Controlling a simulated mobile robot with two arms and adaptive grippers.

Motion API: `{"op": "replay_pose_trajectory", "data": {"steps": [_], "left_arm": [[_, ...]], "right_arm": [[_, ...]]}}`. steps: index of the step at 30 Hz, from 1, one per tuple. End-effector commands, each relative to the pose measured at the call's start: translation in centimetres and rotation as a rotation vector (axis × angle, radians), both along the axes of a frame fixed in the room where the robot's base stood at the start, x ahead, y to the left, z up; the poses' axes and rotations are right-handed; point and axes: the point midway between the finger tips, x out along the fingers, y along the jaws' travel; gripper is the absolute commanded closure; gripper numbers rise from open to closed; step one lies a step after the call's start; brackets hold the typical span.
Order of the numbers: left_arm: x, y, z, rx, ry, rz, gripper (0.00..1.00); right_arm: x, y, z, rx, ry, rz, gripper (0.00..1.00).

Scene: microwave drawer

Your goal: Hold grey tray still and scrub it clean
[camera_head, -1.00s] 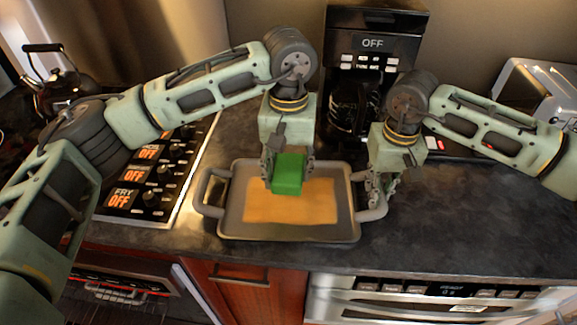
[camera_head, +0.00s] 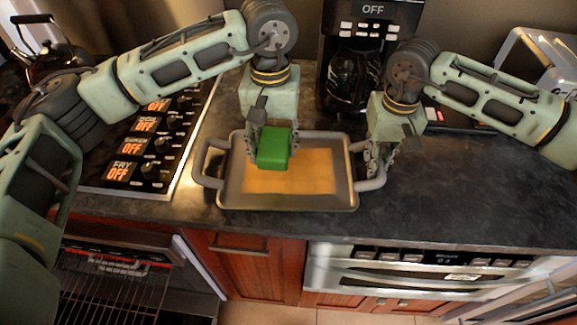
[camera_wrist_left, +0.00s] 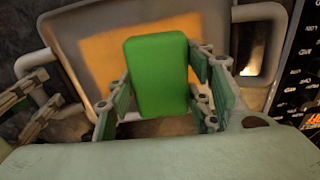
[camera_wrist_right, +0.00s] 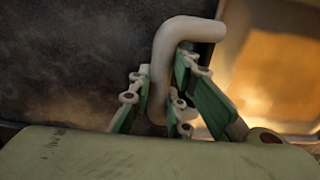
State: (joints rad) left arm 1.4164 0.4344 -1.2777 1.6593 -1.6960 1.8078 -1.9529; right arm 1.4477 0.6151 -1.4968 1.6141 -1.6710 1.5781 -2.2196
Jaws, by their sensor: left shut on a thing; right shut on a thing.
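The grey tray (camera_head: 228,187) lies on the dark counter with a handle at each end and a wide orange-brown stain (camera_head: 312,172) on its floor. My left gripper (camera_head: 271,143) is shut on a green sponge (camera_head: 273,149) over the upper left of the stain; the sponge also shows between the fingers in the left wrist view (camera_wrist_left: 158,77). I cannot tell whether the sponge touches the tray. My right gripper (camera_head: 372,163) is shut on the tray's right handle (camera_wrist_right: 160,75), whose bent bar shows between its fingers in the right wrist view.
A black coffee maker (camera_head: 362,60) stands behind the tray. A stove with a control panel (camera_head: 150,145) is at left, with a dark kettle (camera_head: 48,55) behind. A toaster (camera_head: 535,65) stands at the back right. The counter (camera_head: 470,195) right of the tray is clear.

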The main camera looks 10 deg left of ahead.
Motion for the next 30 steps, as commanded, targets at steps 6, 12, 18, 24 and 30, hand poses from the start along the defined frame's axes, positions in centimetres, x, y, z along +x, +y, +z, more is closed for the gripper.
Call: {"op": "replay_pose_trajectory", "data": {"steps": [6, 12, 18, 24, 30], "left_arm": [[-1.2, 2.0, 0.0, -0.001, 0.001, 0.001, 1.00], [-2.2, 3.7, 0.0, -0.001, 0.000, 0.002, 1.00], [-2.9, 4.7, 0.0, -0.001, 0.000, 0.002, 1.00], [-3.0, 4.8, -0.5, 0.000, 0.002, 0.001, 1.00], [-3.0, 4.8, -1.7, 0.000, 0.002, 0.001, 1.00]], "right_arm": [[0.0, 0.0, 0.0, 0.000, -0.001, -0.001, 1.00], [0.0, 0.0, 0.0, 0.000, -0.001, -0.001, 1.00], [0.0, 0.0, 0.0, 0.000, -0.001, -0.001, 1.00], [0.0, 0.0, 0.0, 0.000, -0.001, -0.001, 1.00], [0.0, 0.0, 0.0, 0.000, -0.001, -0.001, 1.00]]}}
